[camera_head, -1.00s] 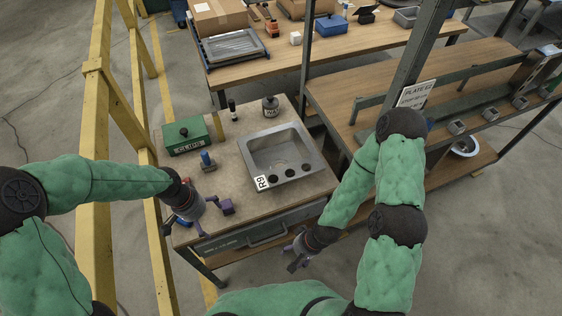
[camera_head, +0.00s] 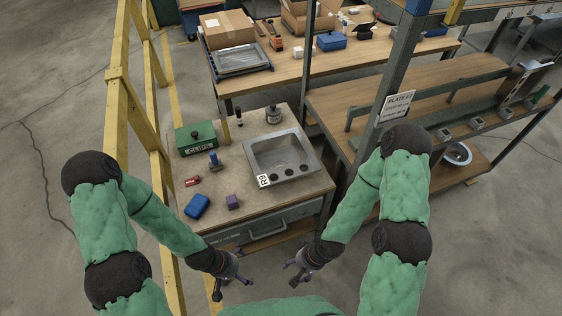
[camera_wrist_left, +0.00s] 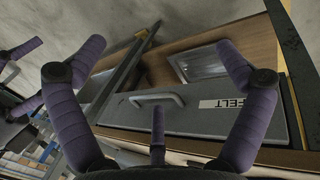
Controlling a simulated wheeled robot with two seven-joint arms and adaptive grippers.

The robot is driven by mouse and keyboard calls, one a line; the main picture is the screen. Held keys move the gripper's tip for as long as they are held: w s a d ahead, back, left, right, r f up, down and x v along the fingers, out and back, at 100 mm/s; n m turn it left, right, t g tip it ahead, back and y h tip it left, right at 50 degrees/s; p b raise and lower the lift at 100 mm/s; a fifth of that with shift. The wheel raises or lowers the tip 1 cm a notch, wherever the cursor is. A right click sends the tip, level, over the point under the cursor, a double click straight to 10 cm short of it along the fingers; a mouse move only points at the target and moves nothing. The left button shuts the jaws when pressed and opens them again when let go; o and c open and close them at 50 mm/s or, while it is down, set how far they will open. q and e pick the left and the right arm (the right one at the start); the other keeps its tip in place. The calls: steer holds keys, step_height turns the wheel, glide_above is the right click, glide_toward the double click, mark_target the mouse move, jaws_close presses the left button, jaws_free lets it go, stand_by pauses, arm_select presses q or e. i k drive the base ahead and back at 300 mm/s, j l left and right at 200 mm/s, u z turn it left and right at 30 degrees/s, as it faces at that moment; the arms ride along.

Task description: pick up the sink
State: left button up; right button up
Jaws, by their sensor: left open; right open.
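The grey metal sink (camera_head: 281,160) sits on the small workbench, with dark round holes along its front ledge and a white R9 label at its front left corner. My left gripper (camera_head: 240,275) is open and empty in front of the bench, below the bench top. In the left wrist view its purple fingers (camera_wrist_left: 160,85) are spread wide, facing the bench's drawer front. My right gripper (camera_head: 293,272) is open and empty, also in front of the bench and close to the left one. Neither gripper touches the sink.
On the bench left of the sink are a green CLIPS box (camera_head: 196,139), a blue box (camera_head: 197,206), a purple block (camera_head: 233,202) and a red item (camera_head: 192,181). A dark jar (camera_head: 273,114) stands behind the sink. A yellow rail (camera_head: 140,110) runs along the left; a shelf post (camera_head: 395,90) rises at right.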

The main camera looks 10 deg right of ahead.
mark_target(289, 148)
steer(key=l+u, duration=0.9)
steer(key=l, duration=0.25)
steer(key=k, duration=0.05)
